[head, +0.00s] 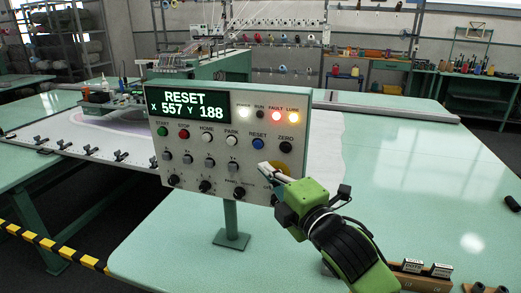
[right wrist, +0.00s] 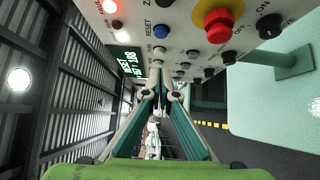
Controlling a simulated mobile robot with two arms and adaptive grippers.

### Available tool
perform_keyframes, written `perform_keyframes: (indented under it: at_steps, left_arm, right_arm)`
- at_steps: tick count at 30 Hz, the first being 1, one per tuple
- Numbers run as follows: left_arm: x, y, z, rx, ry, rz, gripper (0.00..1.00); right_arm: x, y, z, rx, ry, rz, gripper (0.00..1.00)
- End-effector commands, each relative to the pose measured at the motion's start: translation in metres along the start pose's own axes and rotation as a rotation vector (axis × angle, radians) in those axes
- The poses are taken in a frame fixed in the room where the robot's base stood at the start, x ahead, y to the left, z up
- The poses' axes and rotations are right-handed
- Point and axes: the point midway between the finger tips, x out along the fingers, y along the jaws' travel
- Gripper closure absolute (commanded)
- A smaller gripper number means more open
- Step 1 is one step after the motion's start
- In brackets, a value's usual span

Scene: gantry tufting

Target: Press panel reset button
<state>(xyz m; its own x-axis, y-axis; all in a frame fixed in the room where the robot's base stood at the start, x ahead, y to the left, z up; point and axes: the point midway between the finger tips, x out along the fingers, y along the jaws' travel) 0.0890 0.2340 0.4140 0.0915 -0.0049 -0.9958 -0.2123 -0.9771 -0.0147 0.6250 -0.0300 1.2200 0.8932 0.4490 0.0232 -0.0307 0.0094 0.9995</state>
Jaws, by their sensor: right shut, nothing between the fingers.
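The grey control panel (head: 215,130) stands on a green post on the table. Its display (head: 187,106) reads RESET, X 557 Y 188. The blue RESET button (head: 258,144) is in the button row, between the white PARK and black ZERO (head: 285,147) buttons. It also shows in the right wrist view (right wrist: 161,31). My right gripper (head: 264,168) is shut and empty, its tips below the RESET button in the head view. In the right wrist view the tips (right wrist: 157,68) are apart from that button. My left gripper is not in view.
A red mushroom button (right wrist: 215,22) and several knobs and toggles are on the panel's lower part. My right arm covers its lower right corner in the head view. The table (head: 420,190) right of it is mostly clear.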

Motion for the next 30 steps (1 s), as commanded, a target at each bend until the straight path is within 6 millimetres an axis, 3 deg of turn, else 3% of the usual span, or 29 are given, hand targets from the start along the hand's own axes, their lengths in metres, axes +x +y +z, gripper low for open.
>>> perform_keyframes:
  at_steps: [9,12,19,30]
  left_arm:
    - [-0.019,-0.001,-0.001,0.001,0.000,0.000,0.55]
    - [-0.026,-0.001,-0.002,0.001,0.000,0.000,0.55]
    - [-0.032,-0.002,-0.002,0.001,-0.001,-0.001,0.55]
    - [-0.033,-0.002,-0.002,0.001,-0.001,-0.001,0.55]
  right_arm:
    - [0.058,0.003,-0.001,0.002,0.001,-0.001,1.00]
    - [0.068,0.003,0.012,-0.001,-0.002,-0.003,1.00]
    - [0.082,0.001,0.026,-0.001,0.000,-0.002,1.00]
    - [0.084,0.000,0.028,-0.001,0.001,0.000,1.00]
